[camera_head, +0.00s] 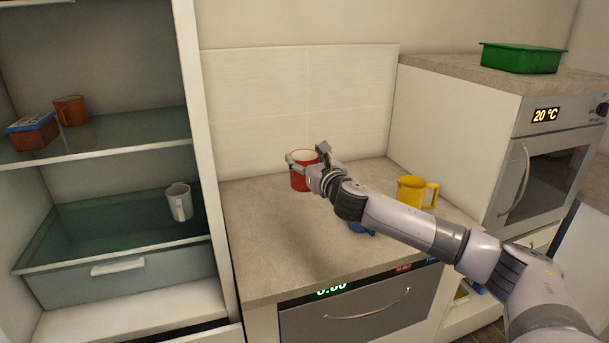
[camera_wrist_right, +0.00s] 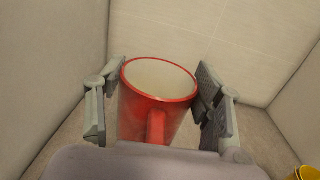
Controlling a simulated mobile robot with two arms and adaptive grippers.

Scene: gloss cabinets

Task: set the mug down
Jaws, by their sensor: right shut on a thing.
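A red mug (camera_head: 302,178) with a pale inside is upright at the back of the grey counter (camera_head: 270,235), near the tiled wall. My right gripper (camera_head: 307,157) has its fingers on both sides of the mug's upper part and is shut on it. In the right wrist view the mug (camera_wrist_right: 150,112) is between the two fingers, its handle toward the camera. I cannot tell whether its base touches the counter. My left gripper is not in view.
A yellow mug (camera_head: 411,191) and a partly hidden blue thing (camera_head: 361,228) are on the counter, right of the red mug. An open cabinet at left holds an orange mug (camera_head: 71,110), a box (camera_head: 33,131) and a white mug (camera_head: 179,203). The counter's left part is clear.

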